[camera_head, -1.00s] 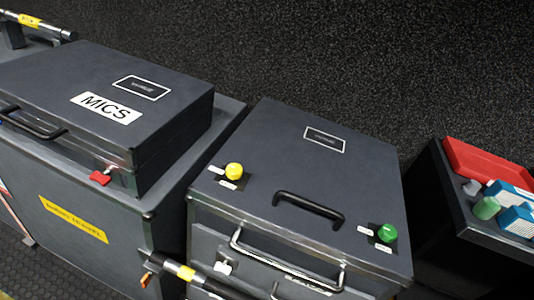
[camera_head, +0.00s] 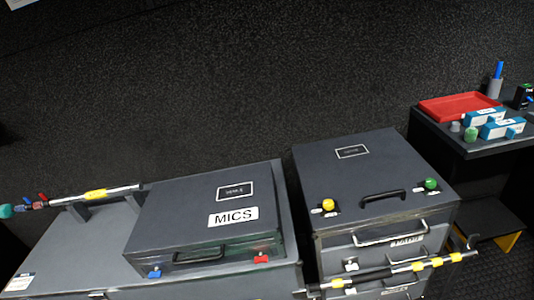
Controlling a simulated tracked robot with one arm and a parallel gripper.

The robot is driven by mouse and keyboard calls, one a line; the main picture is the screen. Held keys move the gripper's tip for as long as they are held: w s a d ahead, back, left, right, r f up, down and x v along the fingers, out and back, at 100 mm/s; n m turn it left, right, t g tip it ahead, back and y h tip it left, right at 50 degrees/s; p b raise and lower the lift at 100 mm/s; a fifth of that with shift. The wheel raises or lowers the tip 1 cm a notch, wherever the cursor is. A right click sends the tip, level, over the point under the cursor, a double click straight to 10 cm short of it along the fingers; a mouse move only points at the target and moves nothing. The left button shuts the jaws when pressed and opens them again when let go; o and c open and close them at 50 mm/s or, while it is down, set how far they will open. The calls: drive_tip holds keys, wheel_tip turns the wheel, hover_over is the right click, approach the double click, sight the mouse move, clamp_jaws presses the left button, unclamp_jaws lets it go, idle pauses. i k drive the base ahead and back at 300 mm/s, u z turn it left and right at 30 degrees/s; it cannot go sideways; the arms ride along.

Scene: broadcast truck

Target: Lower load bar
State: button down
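A dark bar with yellow bands (camera_head: 418,266) runs across the front of the drawer cabinet (camera_head: 320,162), slightly tilted, its right end higher and ending in a hook-like grey fitting. Its left end is near the corner of the case bench. A second bar with a yellow label (camera_head: 95,195) rests on supports on the bench at the left. I cannot tell from any readable label which one is called the load bar. My gripper does not show in this view, so its opening and distance to the bars are hidden.
A MICS case (camera_head: 190,215) with red and blue latches sits on the bench (camera_head: 75,245). The cabinet top has a yellow knob (camera_head: 328,204), a green knob (camera_head: 431,184) and a handle (camera_head: 383,198). A side table at right holds a red tray (camera_head: 460,105) and small boxes (camera_head: 500,128).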

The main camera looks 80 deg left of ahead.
sight(454, 258)
drive_tip(key=k, duration=1.05)
drive_tip(key=u, duration=0.45)
drive_tip(key=i, duration=1.35)
drive_tip(key=u, duration=0.35)
